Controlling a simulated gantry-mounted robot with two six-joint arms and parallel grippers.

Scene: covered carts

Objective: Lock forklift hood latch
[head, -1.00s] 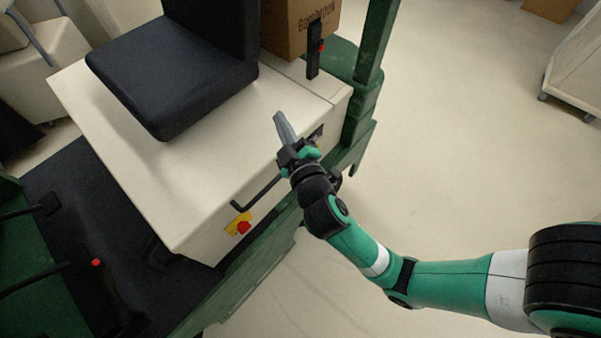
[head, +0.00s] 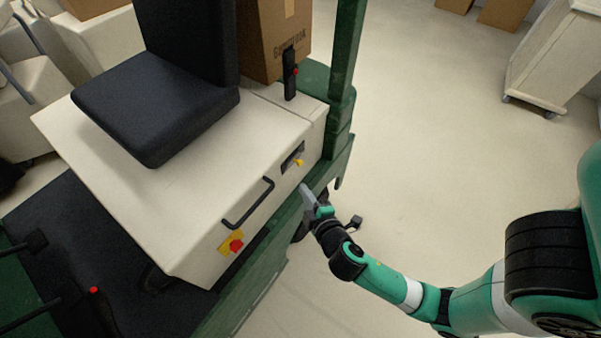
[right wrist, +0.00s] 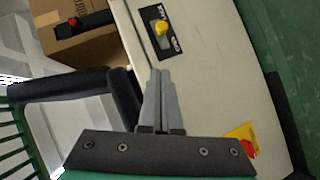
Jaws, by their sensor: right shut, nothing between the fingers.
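The forklift hood (head: 130,150) is a cream box under the black seat, and it looks closed. Its latch is a yellow knob (head: 299,162) on a dark plate on the hood's side. In the right wrist view the yellow latch knob (right wrist: 161,27) sits on a black plate with lettering too small to read surely. My right gripper (head: 306,192) is shut and empty, just below and beside the latch, not touching it. In the right wrist view its fingertips (right wrist: 160,75) point toward the hood side, below the plate. My left gripper is not in view.
A black handle (head: 248,204) sticks out from the hood side, left of the latch. A red button on a yellow plate (head: 233,243) is further left. A green post (head: 345,70) and a cardboard box (head: 275,40) stand behind. Open floor lies to the right.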

